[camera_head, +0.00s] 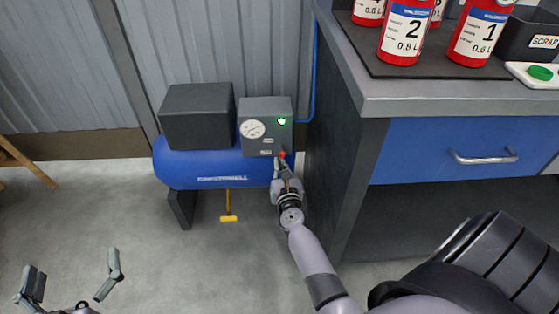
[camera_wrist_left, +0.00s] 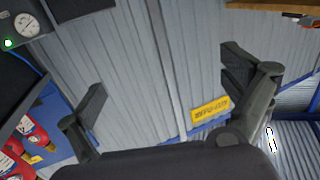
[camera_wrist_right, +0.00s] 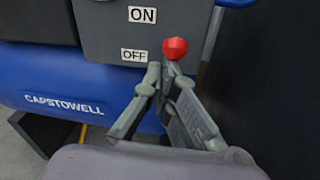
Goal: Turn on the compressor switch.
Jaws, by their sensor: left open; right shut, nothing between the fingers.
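The blue compressor (camera_head: 214,172) stands on the floor against the corrugated wall. Its grey control box (camera_head: 266,110) carries a round gauge (camera_head: 252,129) and a bright green lamp (camera_head: 282,121). In the right wrist view the box shows an ON label (camera_wrist_right: 142,15) above an OFF label (camera_wrist_right: 134,55). The switch's red knob (camera_wrist_right: 175,48) sits right of the labels, near OFF height. My right gripper (camera_wrist_right: 165,72) is shut and empty, its tips just below the knob; I cannot tell if they touch it. My left gripper (camera_head: 72,272) is open and empty, away at lower left.
A black box (camera_head: 197,116) sits on the tank's left part. A yellow-footed piece (camera_head: 228,217) is below the tank. The floor at left is mostly clear.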

